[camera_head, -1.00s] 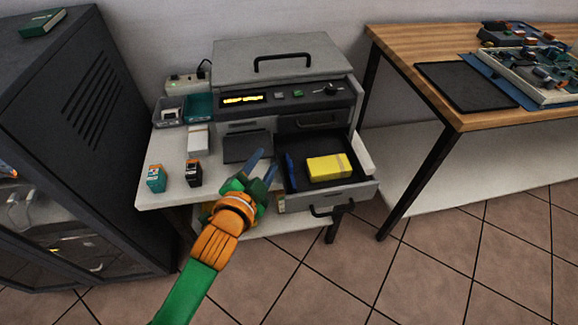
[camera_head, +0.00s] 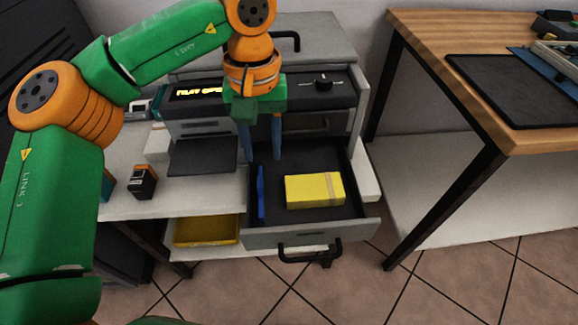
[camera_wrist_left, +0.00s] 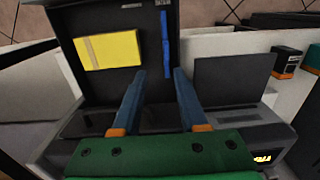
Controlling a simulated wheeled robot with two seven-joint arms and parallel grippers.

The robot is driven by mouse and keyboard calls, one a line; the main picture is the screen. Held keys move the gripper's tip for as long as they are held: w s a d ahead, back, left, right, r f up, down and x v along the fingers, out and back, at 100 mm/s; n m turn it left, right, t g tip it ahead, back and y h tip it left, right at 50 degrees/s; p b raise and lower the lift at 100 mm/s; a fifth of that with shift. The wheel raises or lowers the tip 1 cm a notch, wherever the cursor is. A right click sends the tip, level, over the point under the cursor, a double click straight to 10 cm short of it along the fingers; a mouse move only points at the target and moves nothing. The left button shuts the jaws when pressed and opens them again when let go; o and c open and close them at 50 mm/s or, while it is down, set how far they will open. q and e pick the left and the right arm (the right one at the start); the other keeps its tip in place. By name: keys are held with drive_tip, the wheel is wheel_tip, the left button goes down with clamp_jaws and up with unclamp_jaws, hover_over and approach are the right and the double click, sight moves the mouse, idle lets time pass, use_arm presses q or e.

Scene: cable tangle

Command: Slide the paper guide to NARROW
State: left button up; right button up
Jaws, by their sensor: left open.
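The blue paper guide (camera_head: 260,192) stands upright in the open printer drawer (camera_head: 345,228), toward its left side. A yellow banded block (camera_head: 315,190) lies to its right, apart from it. The guide also shows in the left wrist view (camera_wrist_left: 165,45), beside the yellow block (camera_wrist_left: 108,50). My left gripper (camera_head: 262,157) points down over the back left of the drawer, its two blue fingers apart with nothing between them. In the left wrist view its fingertips (camera_wrist_left: 157,74) appear close to the near end of the guide; I cannot tell any contact. NARROW marking is not readable. My right gripper is not in view.
The printer (camera_head: 340,92) has a lit display, a knob and a top handle. A dark flap (camera_head: 203,156) juts out left of the drawer. A small cartridge (camera_head: 142,182) stands on the white stand. A wooden table (camera_head: 480,45) with a dark mat is at right.

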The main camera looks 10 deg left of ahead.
sight(259, 181)
use_arm(q)
drive_tip(key=f, duration=0.1)
drive_tip(key=s+a+f, duration=0.1)
drive_tip(key=shift+s+f+b, duration=0.3)
drive_tip(key=shift+b, duration=0.1)
wheel_tip(259, 181, down, 3)
drive_tip(key=shift+s+r+b, duration=0.1)
drive_tip(key=shift+s+b, duration=0.05)
drive_tip(key=shift+b, duration=0.15)
drive_tip(key=shift+f, duration=0.4)
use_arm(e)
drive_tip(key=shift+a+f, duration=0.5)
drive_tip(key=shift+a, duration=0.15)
use_arm(q)
drive_tip(key=shift+c, duration=0.2)
drive_tip(key=shift+d, duration=0.1)
clamp_jaws()
